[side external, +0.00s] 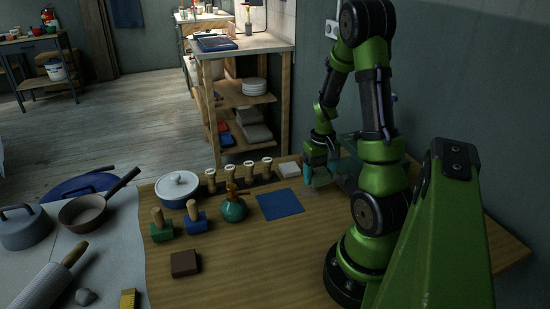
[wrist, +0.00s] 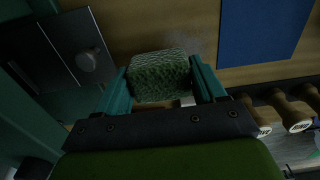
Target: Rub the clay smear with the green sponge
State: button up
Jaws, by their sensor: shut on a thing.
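My gripper (wrist: 158,78) is shut on the green sponge (wrist: 158,66), with one teal finger on each side of it in the wrist view. The sponge is a rough block, paler on its upper face. A faint greyish patch, likely the clay smear (wrist: 199,43), shows on the wood just beyond the sponge's right corner; its full extent is hidden or too dim to tell. In the side external view, my gripper (side external: 319,174) is low over the table near the right rear, and I cannot make out the sponge or smear there. Whether the sponge touches the wood is unclear.
A blue cloth (side external: 280,204) lies left of my gripper. A white block (side external: 290,169) and several wooden-handled stamps (side external: 249,171) line the back. The front middle of the table is clear.

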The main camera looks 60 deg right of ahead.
aim_at(296, 195)
jog(key=shift+f, duration=0.95)
jog(key=shift+w+a+f, duration=0.15)
jog(key=shift+w+a, duration=0.4)
jog(key=shift+w+a+f, duration=0.15)
jog(key=shift+w+a, duration=1.95)
jog(key=shift+s+d, duration=2.65)
jog(key=shift+s+a, duration=0.1)
jog(key=shift+a, duration=0.1)
jog(key=shift+w+a, duration=2.55)
jog(key=shift+w, duration=0.05)
jog(key=shift+s+d+r, duration=0.15)
jog(key=shift+s+d, duration=2.5)
jog(key=shift+d, duration=0.05)
jog(key=shift+r, duration=3.95)
